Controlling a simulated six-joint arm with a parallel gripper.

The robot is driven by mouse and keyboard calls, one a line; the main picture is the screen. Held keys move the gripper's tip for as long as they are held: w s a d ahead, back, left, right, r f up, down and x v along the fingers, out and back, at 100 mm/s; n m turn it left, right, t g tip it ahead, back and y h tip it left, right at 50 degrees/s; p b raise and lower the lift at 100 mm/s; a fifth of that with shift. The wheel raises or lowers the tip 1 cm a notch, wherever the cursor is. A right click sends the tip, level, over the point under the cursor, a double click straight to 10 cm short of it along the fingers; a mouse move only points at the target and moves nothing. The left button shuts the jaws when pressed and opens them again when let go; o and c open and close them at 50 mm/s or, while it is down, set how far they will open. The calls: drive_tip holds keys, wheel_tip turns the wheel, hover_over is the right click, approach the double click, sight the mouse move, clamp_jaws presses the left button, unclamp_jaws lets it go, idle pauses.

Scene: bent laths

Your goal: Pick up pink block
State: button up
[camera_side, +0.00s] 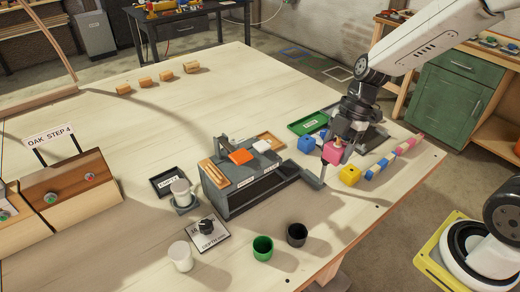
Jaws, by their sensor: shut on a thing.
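The pink block (333,153) is between the fingers of my gripper (335,150), above the right part of the table. My gripper is shut on it. I cannot tell how far the block is above the table top. A yellow block (350,175) sits on the table just to its lower right. A blue block (306,145) stands to its left, by the green tray.
A green tray (294,127) lies behind the blue block. A striped blue, white and pink bar (392,160) lies at right. A dark box-like stand (245,198) is left of my gripper. Green (263,248) and black (297,235) cups stand in front.

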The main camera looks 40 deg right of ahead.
drive_tip(key=shift+s+r, duration=0.1)
drive_tip(key=shift+s, duration=0.15)
drive_tip(key=shift+w, duration=0.1)
idle(0.5)
